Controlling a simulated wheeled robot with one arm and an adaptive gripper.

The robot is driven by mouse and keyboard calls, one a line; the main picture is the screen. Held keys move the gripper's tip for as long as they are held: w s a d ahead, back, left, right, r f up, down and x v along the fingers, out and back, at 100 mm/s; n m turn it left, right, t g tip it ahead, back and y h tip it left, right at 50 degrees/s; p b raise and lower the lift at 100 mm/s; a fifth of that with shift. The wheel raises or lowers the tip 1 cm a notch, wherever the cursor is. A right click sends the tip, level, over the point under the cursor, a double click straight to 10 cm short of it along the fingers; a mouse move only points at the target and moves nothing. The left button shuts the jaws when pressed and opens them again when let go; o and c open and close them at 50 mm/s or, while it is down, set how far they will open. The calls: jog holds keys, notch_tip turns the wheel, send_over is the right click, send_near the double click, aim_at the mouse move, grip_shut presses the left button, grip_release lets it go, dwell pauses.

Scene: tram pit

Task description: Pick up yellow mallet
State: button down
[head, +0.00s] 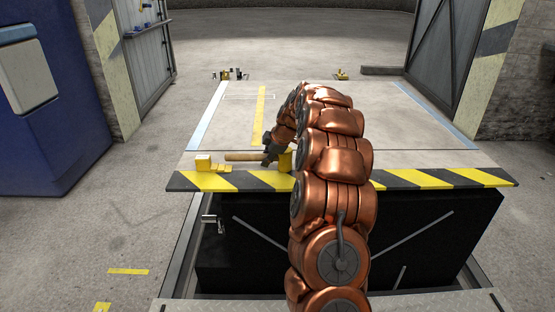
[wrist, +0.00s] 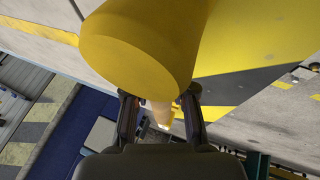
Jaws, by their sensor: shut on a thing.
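The yellow mallet has a thick yellow head and a pale wooden handle. In the head view its handle (head: 243,156) lies crosswise near the front of the platform, with the head (head: 286,161) at the right end, partly hidden by my arm. My gripper (head: 269,157) is at the handle close to the head. In the wrist view the big round mallet head (wrist: 135,45) fills the top, and my gripper (wrist: 160,110) is shut on the handle just below it. I cannot tell whether the mallet touches the platform.
A yellow block (head: 203,163) and small yellow pieces (head: 221,169) sit left of the mallet. A black-and-yellow striped edge (head: 430,179) borders the platform (head: 400,130), with a dark pit front below. Small items (head: 228,75) stand behind it. A blue cabinet (head: 55,100) is left.

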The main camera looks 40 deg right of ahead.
aim_at(259, 155)
jog(key=shift+r, duration=0.2)
jog(key=shift+r+p, duration=0.6)
jog(key=shift+r, duration=1.15)
jog(key=shift+s+a+f, duration=0.1)
jog(key=shift+s+a, duration=0.1)
jog(key=shift+a, duration=0.75)
jog(key=s+a+r+p, duration=0.1)
jog(key=s+a+p, duration=0.1)
jog(key=a, duration=1.1)
jog(key=shift+s+a+r, duration=0.2)
jog(key=shift+s+a, duration=0.1)
jog(key=shift+s, duration=0.3)
jog(key=c, duration=1.5)
grip_release()
grip_shut()
